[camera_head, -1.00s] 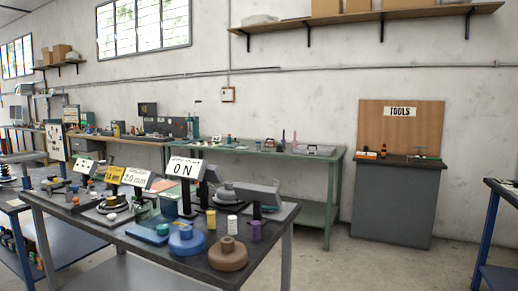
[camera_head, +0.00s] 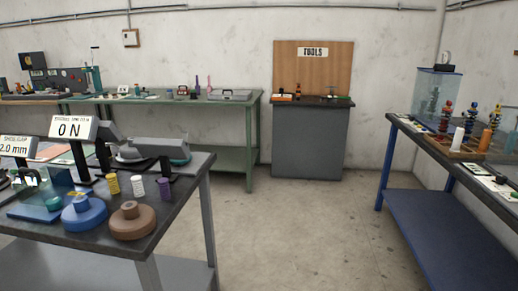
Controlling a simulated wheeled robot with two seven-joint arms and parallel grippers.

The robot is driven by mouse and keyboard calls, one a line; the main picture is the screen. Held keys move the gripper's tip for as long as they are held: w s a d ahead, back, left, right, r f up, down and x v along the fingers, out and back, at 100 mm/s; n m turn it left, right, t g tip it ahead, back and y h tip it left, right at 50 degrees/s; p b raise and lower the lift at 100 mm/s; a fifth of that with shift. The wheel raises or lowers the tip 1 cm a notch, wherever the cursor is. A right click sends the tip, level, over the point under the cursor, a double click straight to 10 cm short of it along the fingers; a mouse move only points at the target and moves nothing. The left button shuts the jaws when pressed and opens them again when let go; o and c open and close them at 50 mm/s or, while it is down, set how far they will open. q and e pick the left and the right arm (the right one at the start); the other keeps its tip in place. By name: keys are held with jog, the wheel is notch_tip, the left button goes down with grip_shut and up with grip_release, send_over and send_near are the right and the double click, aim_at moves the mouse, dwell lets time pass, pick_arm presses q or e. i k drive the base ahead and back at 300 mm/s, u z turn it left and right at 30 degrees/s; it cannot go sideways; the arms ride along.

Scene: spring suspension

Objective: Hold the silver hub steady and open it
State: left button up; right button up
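I cannot pick out a silver hub for certain. A dark grey round part (camera_head: 130,155) sits behind the small cylinders on the left table, partly hidden by a device, and I cannot tell if it is a hub. A blue stepped round part (camera_head: 84,214) and a brown stepped round part (camera_head: 132,221) stand on the front of that table. Neither of my grippers is in view.
A blue-framed table (camera_head: 425,205) on the right carries colourful stacked parts. A tools cabinet (camera_head: 308,140) stands behind. Open floor (camera_head: 300,240) lies between the tables.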

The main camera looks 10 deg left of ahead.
aim_at(170, 96)
jog(key=i, duration=5.35)
jog(key=u, duration=2.75)
jog(key=i, duration=3.85)
jog(key=z, duration=2.75)
